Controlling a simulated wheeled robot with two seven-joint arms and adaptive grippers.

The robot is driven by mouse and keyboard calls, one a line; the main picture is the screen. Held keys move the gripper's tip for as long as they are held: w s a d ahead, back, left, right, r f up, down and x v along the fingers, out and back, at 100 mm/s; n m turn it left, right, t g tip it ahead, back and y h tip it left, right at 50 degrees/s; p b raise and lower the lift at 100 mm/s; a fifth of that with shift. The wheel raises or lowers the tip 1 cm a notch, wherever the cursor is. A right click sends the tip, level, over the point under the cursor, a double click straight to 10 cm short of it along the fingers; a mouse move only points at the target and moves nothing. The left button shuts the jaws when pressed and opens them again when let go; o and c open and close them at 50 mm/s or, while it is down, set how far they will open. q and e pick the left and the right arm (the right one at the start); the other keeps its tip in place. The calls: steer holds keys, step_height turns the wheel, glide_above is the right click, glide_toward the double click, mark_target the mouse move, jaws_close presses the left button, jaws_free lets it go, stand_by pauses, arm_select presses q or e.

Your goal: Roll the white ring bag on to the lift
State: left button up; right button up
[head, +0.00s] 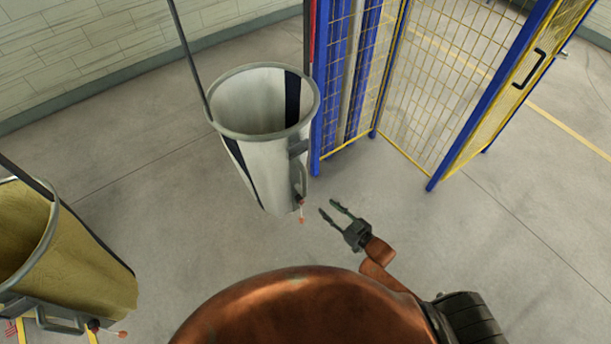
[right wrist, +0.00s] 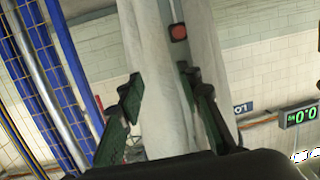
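The white ring bag (head: 232,155) hangs open-topped from dark straps in the middle of the head view. It has a grey rim, dark vertical bands, a grey handle (head: 302,180) on its right side and a small red-tipped tag low down. My right gripper (head: 328,206) is open and empty, just right of the bag's lower end and apart from it in the picture. Its parted fingers also show in the right wrist view (right wrist: 162,84), with a pale upright surface behind them that I cannot identify for sure. The blue-framed cage with yellow mesh (head: 432,85) may be the lift. My left gripper is out of view.
A yellow-tan ring bag (head: 85,265) hangs at the lower left. A block wall (head: 80,45) runs along the back left. Concrete floor (head: 530,260) is clear at the right. A green digital display (right wrist: 300,116) shows in the right wrist view.

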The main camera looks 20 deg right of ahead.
mark_target(305, 183)
steer(key=a+r+n+y+p, duration=0.15)
steer(key=a+r, duration=0.25)
steer(key=r, duration=0.7)
steer(key=shift+m+t+y, duration=0.25)
steer(key=shift+t+y, duration=0.15)
steer(key=shift+y, duration=0.05)
steer(key=p+x, duration=0.1)
steer(key=x, duration=0.7)
steer(key=shift+w+r, duration=0.1)
steer(key=shift+w, duration=0.05)
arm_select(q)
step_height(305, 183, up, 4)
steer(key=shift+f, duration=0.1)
arm_select(e)
steer(key=shift+c, duration=0.7)
jaws_close()
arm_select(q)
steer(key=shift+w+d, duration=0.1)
